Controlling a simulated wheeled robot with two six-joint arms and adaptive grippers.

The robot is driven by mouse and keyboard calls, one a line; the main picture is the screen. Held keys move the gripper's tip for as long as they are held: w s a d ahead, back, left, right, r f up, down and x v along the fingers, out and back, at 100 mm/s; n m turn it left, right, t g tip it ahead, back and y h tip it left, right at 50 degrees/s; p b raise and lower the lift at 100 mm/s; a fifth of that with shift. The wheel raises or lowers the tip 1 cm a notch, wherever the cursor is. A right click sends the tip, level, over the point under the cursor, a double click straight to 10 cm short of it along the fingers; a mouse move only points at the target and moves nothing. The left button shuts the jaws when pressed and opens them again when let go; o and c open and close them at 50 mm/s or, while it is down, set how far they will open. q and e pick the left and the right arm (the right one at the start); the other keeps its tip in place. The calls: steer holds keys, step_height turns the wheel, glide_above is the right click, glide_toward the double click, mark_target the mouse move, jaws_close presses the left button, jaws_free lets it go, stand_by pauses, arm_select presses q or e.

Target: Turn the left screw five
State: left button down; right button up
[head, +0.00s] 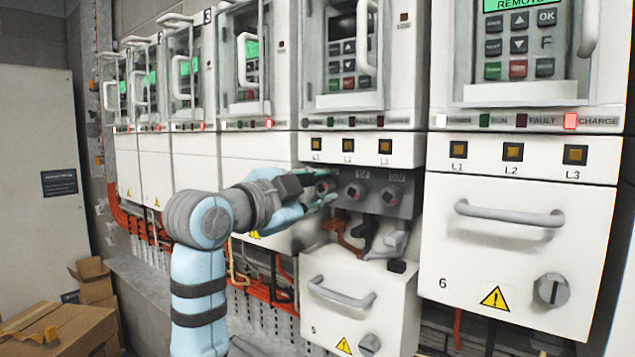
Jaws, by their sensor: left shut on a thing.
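Drive five has its lower front panel (360,298) hanging low, and a dark terminal block (372,178) shows above it. The block carries a row of screws: the left screw (322,187), a middle screw (354,192) and a right screw (390,197). My left gripper (318,194) reaches in from the left and is shut on the left screw, its fingers partly hiding that screw and the block's left end. The screw's turn angle is too small to tell. My right gripper is out of view.
Drive six's closed white cover (517,250), with a bar handle (508,213) and a knob (552,290), stands to the right. Other drives line the wall to the left. Orange cables (270,290) hang below. Cardboard boxes (60,325) sit at lower left.

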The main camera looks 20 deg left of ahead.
arm_select(q)
steer(key=m+p, duration=0.2)
steer(key=m, duration=0.3)
steer(key=shift+m, duration=0.3)
steer(key=m+p, duration=0.1)
steer(key=m, duration=0.3)
steer(key=shift+m+p, duration=0.3)
steer(key=shift+f, duration=0.1)
steer(key=c, duration=1.3)
jaws_free()
